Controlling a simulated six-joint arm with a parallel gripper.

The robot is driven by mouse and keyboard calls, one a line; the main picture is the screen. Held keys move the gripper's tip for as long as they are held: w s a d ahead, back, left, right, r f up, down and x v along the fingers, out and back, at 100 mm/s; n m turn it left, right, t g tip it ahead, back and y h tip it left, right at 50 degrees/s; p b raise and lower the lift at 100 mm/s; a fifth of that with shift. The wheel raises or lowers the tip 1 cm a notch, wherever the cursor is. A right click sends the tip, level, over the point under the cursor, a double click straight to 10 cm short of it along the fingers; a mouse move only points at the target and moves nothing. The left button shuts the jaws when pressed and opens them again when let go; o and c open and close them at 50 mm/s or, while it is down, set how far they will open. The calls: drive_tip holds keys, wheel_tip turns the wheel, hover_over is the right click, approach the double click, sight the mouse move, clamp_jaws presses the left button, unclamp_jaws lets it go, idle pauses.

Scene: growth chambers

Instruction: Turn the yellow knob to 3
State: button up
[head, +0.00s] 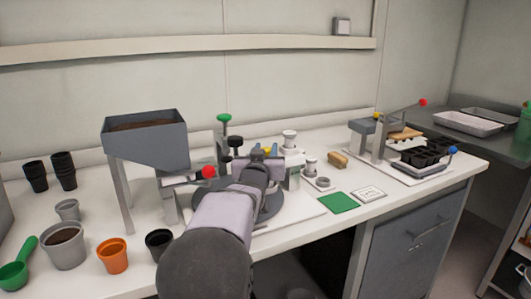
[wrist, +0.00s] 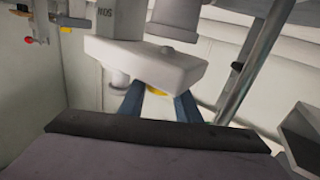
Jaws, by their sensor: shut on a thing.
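The yellow knob (head: 267,150) shows as a small spot at the end of my gripper (head: 266,156) in the head view. In the wrist view the yellow knob (wrist: 156,91) sits between the two blue fingers of my gripper (wrist: 158,104), under a white housing (wrist: 150,65). The fingers are closed on the knob's sides. Most of the knob is hidden by the fingers and housing. No pointer or number 3 can be read in either view. The white machine (head: 293,168) stands just right of my gripper.
A grey hopper (head: 146,140) and a red-ball lever (head: 208,172) stand left of my arm. A green-topped post (head: 224,120) and a black knob (head: 236,141) are close behind. Pots (head: 113,255) stand at the front left.

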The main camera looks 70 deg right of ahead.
drive_tip(key=o, duration=1.1)
drive_tip(key=shift+c, duration=0.2)
drive_tip(key=shift+s+r+n+t+p, duration=0.1)
drive_tip(key=shift+r+n+t+p, duration=0.35)
drive_tip(key=shift+p, duration=0.85)
drive_tip(key=n+t+y+p, duration=0.1)
drive_tip(key=t+p, duration=0.1)
drive_tip(key=p, duration=0.2)
drive_tip(key=shift+f+t, duration=0.15)
drive_tip(key=shift+t, duration=0.1)
